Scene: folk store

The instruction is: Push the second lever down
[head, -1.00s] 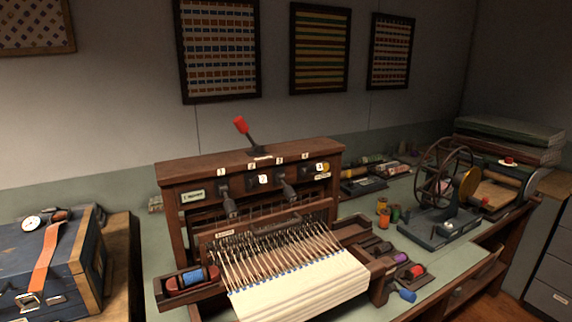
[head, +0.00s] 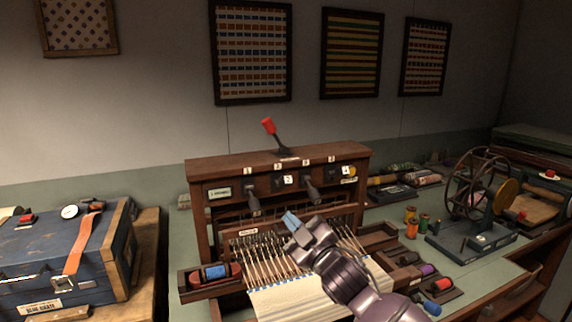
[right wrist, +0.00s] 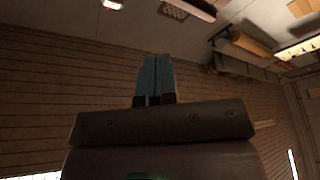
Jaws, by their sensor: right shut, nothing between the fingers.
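The wooden loom (head: 225,170) stands on the bench with a row of numbered controls on its front panel. Two dark handles hang outward and down, a left one (head: 253,200) and one further right (head: 313,192). A dark fitting (head: 278,184) sits beside the label 2 between them; its lever position is too small to tell. A red-handled lever (head: 270,130) stands tilted on top. My right gripper (head: 291,219) is shut and empty, below the panel and in front of the threads. Its blue fingers (right wrist: 155,80) are together in the right wrist view. My left gripper is out of view.
A blue crate (head: 110,262) stands at the left. A shuttle tray with a blue spool (head: 214,272) juts out at the loom's left. Thread spools (head: 411,230) and a wheeled winder (head: 470,240) stand on the right. The space before the panel is open.

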